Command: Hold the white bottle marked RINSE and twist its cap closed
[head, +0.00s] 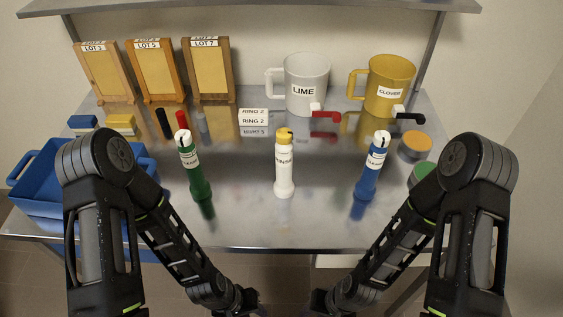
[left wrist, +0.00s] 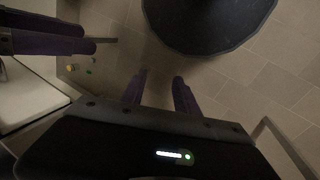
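The white bottle (head: 284,184) marked RINSE stands upright at the middle of the steel bench. Its yellow cap (head: 284,135) with a dark mark sits on top; I cannot tell how tight it is. My left gripper (head: 245,301) is low in front of the bench, away from the bottle; its two fingers stand apart and empty in the left wrist view (left wrist: 160,92). My right gripper (head: 322,302) is low in front of the bench too, touching nothing I can see. Purple fingers at the left of the left wrist view look like its fingers, spread apart.
A green bottle (head: 193,172) and a blue bottle (head: 371,172), both white-capped, flank the white one. Behind stand the LIME jug (head: 307,75), the CLOVER jug (head: 391,75) and wooden LOT boards (head: 155,70). A blue bin (head: 40,175) is at the left.

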